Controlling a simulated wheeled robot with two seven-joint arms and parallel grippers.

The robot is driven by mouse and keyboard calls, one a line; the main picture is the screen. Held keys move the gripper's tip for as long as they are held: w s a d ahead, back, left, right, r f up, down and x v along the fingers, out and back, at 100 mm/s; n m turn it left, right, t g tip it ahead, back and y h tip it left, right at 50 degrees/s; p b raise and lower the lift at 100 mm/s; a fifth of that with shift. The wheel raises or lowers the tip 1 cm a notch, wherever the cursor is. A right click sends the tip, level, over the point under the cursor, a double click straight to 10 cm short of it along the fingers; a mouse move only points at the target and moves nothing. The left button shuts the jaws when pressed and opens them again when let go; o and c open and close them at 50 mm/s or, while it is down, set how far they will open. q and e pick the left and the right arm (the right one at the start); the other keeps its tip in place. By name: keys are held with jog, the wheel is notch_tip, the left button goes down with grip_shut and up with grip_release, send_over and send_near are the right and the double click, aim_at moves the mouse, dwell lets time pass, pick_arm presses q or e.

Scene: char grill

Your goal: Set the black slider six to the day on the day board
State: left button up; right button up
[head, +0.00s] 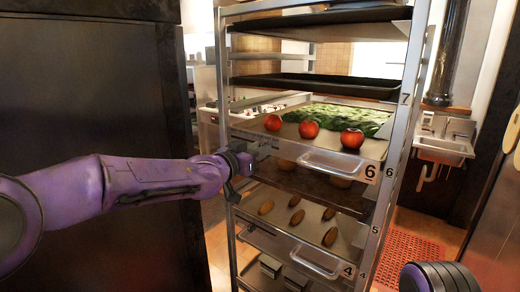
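A metal rack has black numbers on its right post and a larger black 6 (370,171) on a white label at the front right of a pulled-out tray (283,145). I cannot tell a separate black slider or a day board in this view. My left gripper (258,150) is at the left front corner of that tray, left of the 6 label. Its fingers are small and overlap the tray edge, so its opening and any contact are unclear. My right gripper is out of view; only part of my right arm shows at the bottom right.
The rack (393,185) stands ahead with several trays. Three tomatoes (308,129) and leafy greens (345,117) lie on the tray by my gripper. Brown oval items (297,216) lie below. A dark panel (95,110) stands at left. A sink (443,148) and red mat (411,257) are at right.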

pick_arm(q)
jog(key=shift+o, duration=1.2)
jog(key=shift+s+d, duration=0.1)
jog(key=shift+d, duration=0.1)
jog(key=shift+a, duration=0.15)
jog(key=b+v, duration=0.4)
jog(key=v, duration=0.6)
jog(key=shift+s, duration=0.2)
